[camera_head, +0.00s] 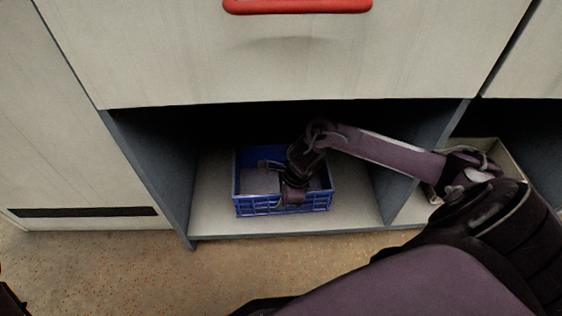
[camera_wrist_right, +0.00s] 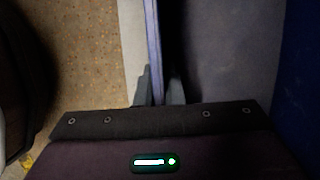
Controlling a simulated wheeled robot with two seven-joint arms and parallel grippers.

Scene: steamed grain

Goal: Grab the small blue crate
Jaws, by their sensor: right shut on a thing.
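The small blue crate (camera_head: 283,209) stands on the floor of an open lower compartment, near its front edge. My right gripper (camera_head: 291,195) reaches down at the crate's front wall and is shut on that wall. In the right wrist view, the crate's thin blue rim (camera_wrist_right: 153,45) runs between the two fingertips (camera_wrist_right: 160,88). The crate's dark inside lies to the right of the rim there. My gripper and wrist hide part of the crate's inside and front rim. My left gripper does not show.
A drawer with a red handle (camera_head: 297,5) hangs above the compartment. Grey side panels (camera_head: 155,165) bound it left and right. A pale container (camera_head: 508,160) stands in the compartment to the right, partly behind my arm. The speckled floor (camera_head: 200,285) in front is clear.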

